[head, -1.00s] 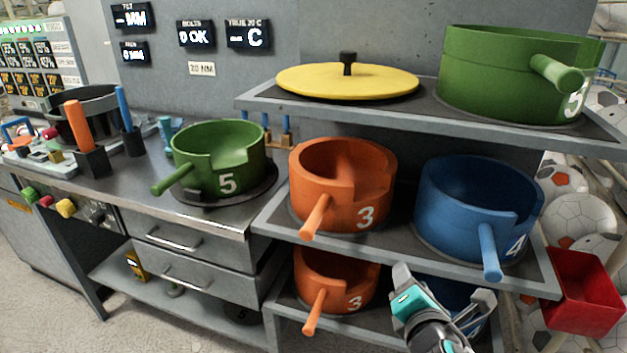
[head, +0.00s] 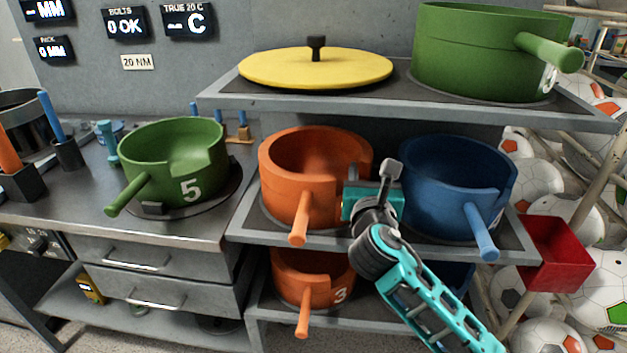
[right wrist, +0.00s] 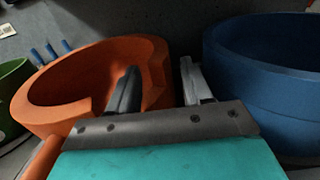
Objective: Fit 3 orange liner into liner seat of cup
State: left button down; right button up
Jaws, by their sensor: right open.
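An orange liner (head: 320,150), notched at the front with a stick handle, stands on the middle shelf; in the right wrist view it (right wrist: 80,75) fills the left side. Another orange piece marked 3 (head: 312,278) stands on the lower shelf. I cannot tell which piece is the cup. A green piece marked 5 (head: 170,160) sits on a round base on the counter. My right gripper (head: 378,180) is open at the orange liner's right side. In the right wrist view its fingers (right wrist: 160,85) appear either side of the liner's right wall; contact is unclear. My left gripper is out of view.
A blue piece (head: 455,185) stands close right of the orange liner, leaving a narrow gap. The upper shelf (head: 215,92) holds a yellow lid (head: 318,68) and a large green piece (head: 480,60). A red bin (head: 550,255) hangs at the right.

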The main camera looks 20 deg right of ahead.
aim_at(367, 163)
jog(key=shift+x, duration=3.15)
jog(key=shift+a+r, duration=0.1)
jog(key=shift+c, duration=0.2)
grip_shut()
jog(key=shift+r, duration=0.1)
